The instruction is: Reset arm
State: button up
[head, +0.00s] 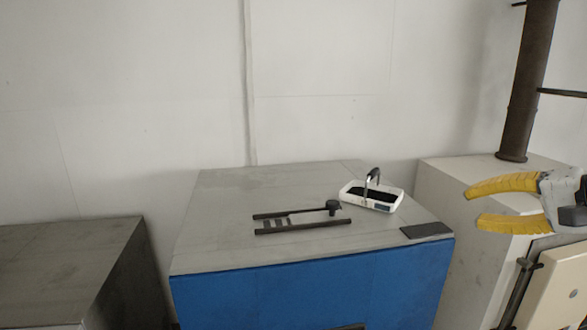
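My gripper (480,203) is at the right edge of the head view, with two yellow fingers pointing left. The fingers are spread apart with nothing between them. It is held in the air to the right of the blue cabinet (310,292), in front of the white block. The rest of my arm runs out of the picture at the right.
On the cabinet's grey top lie a dark rail frame (300,221), a small black knob (332,206), a white tray (372,196) with a dark inside and a curved handle, and a dark flat pad (426,230). A brown pipe (527,85) rises from the white block (445,174). A grey box (70,262) stands at left.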

jog(key=shift+n+g+h, duration=0.3)
jog(key=shift+n+g, duration=0.2)
jog(key=shift+g, duration=0.2)
jog(key=a+f+b, duration=0.1)
jog(key=a+f, duration=0.1)
jog(key=f, duration=0.1)
jog(key=w+a+f+b, duration=0.1)
jog(key=a+f, duration=0.1)
jog(key=f, duration=0.1)
jog(key=a+f+b, duration=0.2)
jog(key=f, duration=0.1)
jog(key=shift+w+f, duration=0.25)
jog(key=shift+f, duration=0.05)
jog(key=s+a+f+n+h+b, duration=0.2)
jog(key=f+b, duration=0.7)
jog(key=f, duration=0.6)
jog(key=s+a+f+n+g+h+b, duration=0.1)
jog(key=s+a+f+n+h+b, duration=0.1)
jog(key=s+f+b, duration=0.4)
jog(key=s+a+f+n+g+h+b, duration=0.1)
jog(key=s+a+f+n+b, duration=0.3)
jog(key=f+b, duration=0.9)
notch_tip(320, 180, down, 13)
jog(key=shift+s+a+r+h, duration=0.2)
jog(key=shift+s+a+h, duration=0.3)
jog(key=shift+a, duration=0.6)
jog(key=shift+s, duration=0.1)
